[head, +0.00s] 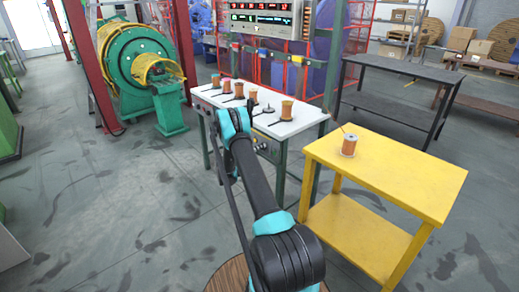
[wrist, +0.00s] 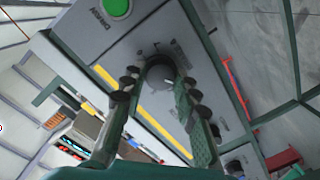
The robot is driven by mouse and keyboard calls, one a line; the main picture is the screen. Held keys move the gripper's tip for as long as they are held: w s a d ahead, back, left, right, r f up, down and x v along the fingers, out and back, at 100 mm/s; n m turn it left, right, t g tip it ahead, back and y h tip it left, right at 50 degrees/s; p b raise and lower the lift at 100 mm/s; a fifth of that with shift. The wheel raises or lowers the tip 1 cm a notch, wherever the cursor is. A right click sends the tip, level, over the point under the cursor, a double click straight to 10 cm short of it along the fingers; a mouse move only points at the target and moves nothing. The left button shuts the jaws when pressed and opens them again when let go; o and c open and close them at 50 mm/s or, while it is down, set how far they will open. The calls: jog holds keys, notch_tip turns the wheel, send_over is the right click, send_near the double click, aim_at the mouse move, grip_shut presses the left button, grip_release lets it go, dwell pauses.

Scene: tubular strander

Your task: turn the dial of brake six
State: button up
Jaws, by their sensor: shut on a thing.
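A dark round dial (wrist: 160,70) sits on a grey panel (wrist: 92,40) in the wrist view. My gripper (wrist: 160,79) has its two green fingers on either side of the dial, shut on it at the fingertips. The dial's own number cannot be read. In the head view the panel is on the front of a white-topped bench (head: 290,128). My arm hides the gripper and the held dial there.
Several copper-coloured spools (head: 239,90) stand on the white bench, with one bare peg (head: 268,108). A yellow table (head: 400,175) with one spool (head: 349,145) stands right. Floor at left is clear.

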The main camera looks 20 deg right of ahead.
jog(key=o, duration=1.2)
jog(key=shift+c, duration=0.2)
jog(key=v, duration=1.2)
jog(key=shift+r, duration=0.1)
